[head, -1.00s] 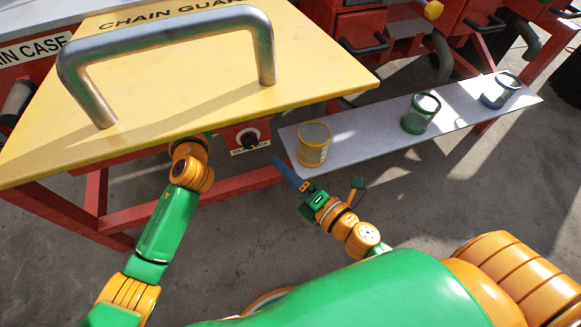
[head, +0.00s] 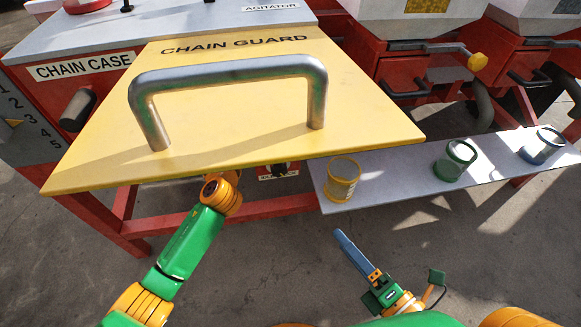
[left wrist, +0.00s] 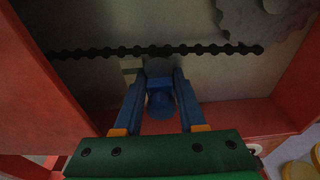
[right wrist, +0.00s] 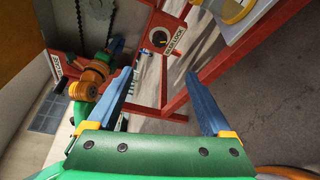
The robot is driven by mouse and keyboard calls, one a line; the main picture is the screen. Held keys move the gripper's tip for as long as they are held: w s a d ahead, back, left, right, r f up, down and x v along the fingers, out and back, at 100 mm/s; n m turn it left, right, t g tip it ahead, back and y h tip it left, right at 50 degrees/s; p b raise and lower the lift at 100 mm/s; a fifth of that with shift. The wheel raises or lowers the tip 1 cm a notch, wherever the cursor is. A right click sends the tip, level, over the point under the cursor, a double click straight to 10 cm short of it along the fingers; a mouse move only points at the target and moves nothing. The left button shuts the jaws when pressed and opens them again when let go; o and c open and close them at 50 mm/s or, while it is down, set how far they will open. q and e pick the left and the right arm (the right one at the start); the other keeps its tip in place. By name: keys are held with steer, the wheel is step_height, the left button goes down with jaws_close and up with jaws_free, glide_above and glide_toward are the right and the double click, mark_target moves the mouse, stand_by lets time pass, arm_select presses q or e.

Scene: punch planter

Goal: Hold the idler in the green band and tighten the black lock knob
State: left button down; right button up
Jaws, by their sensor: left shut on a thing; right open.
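My left gripper (left wrist: 160,88) is shut on the blue idler handle (left wrist: 160,104) in the left wrist view, just below a black chain (left wrist: 160,50). In the head view the yellow chain guard hides that gripper. A small pale patch (left wrist: 131,68) lies left of the handle; I cannot make out a green band. The black lock knob (right wrist: 158,38) sits on a red panel with an idler lock label in the right wrist view, and shows partly under the guard edge in the head view (head: 279,168). My right gripper (right wrist: 160,74) is open, empty and apart from the knob.
The yellow chain guard (head: 220,130) with its grey handle (head: 230,70) overhangs my left arm. A grey shelf (head: 400,181) right of the knob carries a yellow cup (head: 342,180), a green cup (head: 455,160) and a blue cup (head: 542,145). Open floor lies before the shelf.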

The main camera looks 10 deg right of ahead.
steer(key=shift+w, duration=0.1)
steer(key=m+g+h, duration=0.2)
steer(key=m+h, duration=0.4)
steer(key=m, duration=2)
glide_toward(281, 172)
steer(key=x, duration=0.9)
steer(key=shift+a, duration=0.15)
jaws_close()
steer(key=shift+m+y, duration=1.2)
steer(key=shift+m, duration=0.3)
